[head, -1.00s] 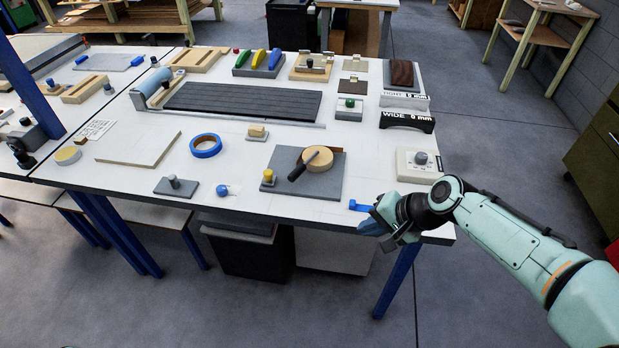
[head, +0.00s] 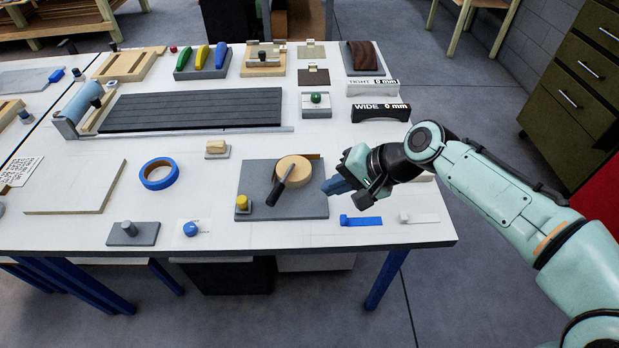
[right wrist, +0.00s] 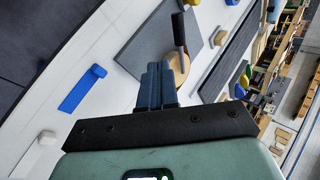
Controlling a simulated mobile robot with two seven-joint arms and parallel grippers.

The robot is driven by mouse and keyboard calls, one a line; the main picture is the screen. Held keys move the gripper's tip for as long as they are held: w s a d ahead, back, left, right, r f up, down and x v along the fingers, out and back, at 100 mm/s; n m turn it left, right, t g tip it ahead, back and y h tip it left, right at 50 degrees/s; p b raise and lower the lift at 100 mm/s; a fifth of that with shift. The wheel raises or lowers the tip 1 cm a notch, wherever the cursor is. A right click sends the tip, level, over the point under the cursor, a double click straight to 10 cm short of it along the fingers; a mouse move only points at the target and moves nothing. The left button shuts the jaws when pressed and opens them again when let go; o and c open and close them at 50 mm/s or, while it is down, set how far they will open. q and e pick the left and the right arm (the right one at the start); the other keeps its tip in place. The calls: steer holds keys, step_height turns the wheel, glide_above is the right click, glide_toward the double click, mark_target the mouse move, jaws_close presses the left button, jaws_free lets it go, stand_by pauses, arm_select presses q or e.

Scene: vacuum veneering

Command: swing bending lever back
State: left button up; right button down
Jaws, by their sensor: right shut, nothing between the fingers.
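The bending jig is a grey plate with a round wooden disc (head: 293,172) and a bending lever with a black handle (head: 276,193). The handle points to the lower left, away from the disc, over the grey plate (head: 305,205). A yellow knob (head: 242,202) stands at the plate's left side. My right gripper (head: 330,186) is shut and empty, just right of the plate's right edge. In the right wrist view, its closed blue fingers (right wrist: 157,82) point towards the plate (right wrist: 150,42), with the black handle (right wrist: 179,32) beyond. My left gripper is not in view.
A blue strip tool (head: 361,221) and a white one (head: 418,217) lie near the table's front right. Blue tape (head: 160,174) and a grey block with a peg (head: 132,233) lie to the left. The WIDE gauge (head: 381,112) stands behind my right arm.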

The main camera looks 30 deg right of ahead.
mark_target(282, 183)
steer(key=b+x, duration=0.1)
steer(key=x, duration=0.7)
steer(key=shift+a+f, duration=0.3)
steer(key=shift+f, duration=0.05)
steer(key=shift+w+a+f, duration=0.1)
steer(key=shift+w+a, duration=0.4)
steer(key=shift+w, duration=0.35)
steer(key=shift+w+a+f, duration=0.1)
steer(key=shift+w+a, duration=0.4)
steer(key=shift+w, duration=0.35)
